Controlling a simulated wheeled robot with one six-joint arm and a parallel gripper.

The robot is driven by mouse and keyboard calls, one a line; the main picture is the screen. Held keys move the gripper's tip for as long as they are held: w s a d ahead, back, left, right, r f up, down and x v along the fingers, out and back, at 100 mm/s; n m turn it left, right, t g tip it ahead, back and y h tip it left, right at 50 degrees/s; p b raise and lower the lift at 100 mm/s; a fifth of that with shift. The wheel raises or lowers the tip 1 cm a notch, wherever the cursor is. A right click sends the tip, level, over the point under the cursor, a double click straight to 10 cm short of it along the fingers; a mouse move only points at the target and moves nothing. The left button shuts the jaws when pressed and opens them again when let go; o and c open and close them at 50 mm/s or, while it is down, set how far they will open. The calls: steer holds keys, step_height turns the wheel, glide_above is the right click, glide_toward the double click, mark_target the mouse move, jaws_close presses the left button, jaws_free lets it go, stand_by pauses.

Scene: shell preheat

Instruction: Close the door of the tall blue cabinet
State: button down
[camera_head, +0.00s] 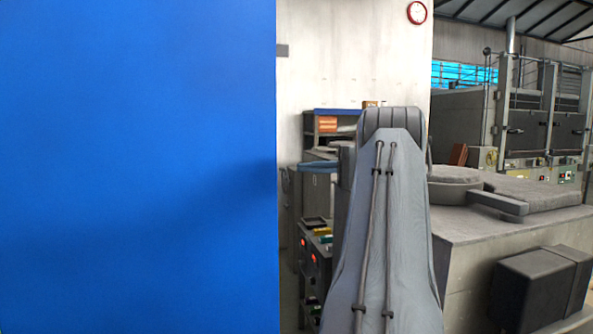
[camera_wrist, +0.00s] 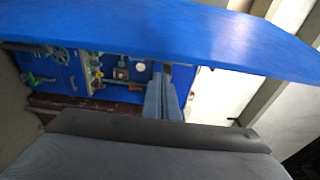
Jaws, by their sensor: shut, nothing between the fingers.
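A large flat blue panel (camera_head: 135,160), which looks like part of the tall blue cabinet, fills the left of the head view. I cannot tell there whether it is the door or a side. In the wrist view a broad blue panel (camera_wrist: 190,35), likely the cabinet door, slants across the top. My gripper (camera_wrist: 161,80) is shut and empty, its grey-blue fingers close together just below that panel's lower edge. I cannot tell whether they touch it. My gripper is hidden in the head view. No handle shows clearly.
Blue equipment with valves and pipes (camera_wrist: 100,70) lies beyond my fingers. In the head view a grey bench (camera_head: 480,225) stands right of my arm, with furnaces (camera_head: 540,120) behind. A shelf unit (camera_head: 318,130) stands by the back wall.

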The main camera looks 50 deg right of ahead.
steer(key=p+x, duration=0.2)
steer(key=x, duration=0.5)
steer(key=shift+w+a+p, duration=0.25)
steer(key=shift+a+p, duration=0.05)
steer(key=shift+p, duration=0.1)
